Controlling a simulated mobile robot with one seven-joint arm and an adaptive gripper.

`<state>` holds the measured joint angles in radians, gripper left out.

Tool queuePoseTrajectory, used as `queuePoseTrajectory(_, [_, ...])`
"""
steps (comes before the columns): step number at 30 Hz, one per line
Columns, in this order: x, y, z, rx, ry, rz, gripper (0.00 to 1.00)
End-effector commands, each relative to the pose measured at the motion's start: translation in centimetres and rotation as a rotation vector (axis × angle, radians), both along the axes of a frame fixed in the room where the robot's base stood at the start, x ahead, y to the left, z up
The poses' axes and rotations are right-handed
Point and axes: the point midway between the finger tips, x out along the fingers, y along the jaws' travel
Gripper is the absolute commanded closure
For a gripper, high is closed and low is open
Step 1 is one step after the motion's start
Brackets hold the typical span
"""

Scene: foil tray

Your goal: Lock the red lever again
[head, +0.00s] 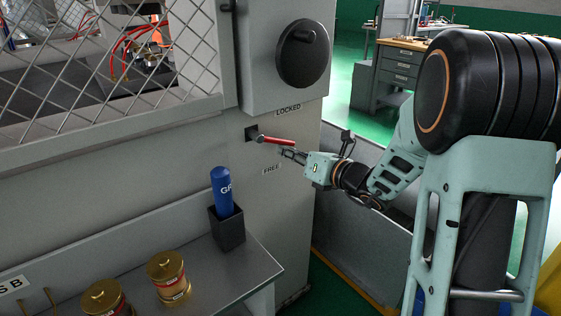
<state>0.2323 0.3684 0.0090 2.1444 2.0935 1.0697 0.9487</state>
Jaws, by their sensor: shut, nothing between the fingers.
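The red lever (276,140) sticks out from a dark pivot (252,133) on the grey machine panel. It points right and slightly downward, between the LOCKED label (288,109) above and the FREE label (271,169) below. My gripper (287,153) is shut and empty, with its fingertips just below the right end of the lever. I cannot tell whether the fingertips touch the lever.
A large black knob (304,53) sits above the lever. A wire-mesh guard (110,65) covers the machine at the left. A grey shelf (205,262) below holds brass canisters (168,277) and a blue-handled tool (222,190) in a dark holder (227,229).

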Motion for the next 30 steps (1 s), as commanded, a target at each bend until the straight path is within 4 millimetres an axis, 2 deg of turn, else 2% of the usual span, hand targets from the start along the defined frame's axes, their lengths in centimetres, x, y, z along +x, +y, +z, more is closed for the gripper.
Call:
queuePoseTrajectory(12, [0.7, -1.0, 2.5, -0.266, -0.183, 0.000, 1.00])
queuePoseTrajectory(30, [0.9, -1.3, 3.6, -0.264, -0.182, 0.000, 1.00])
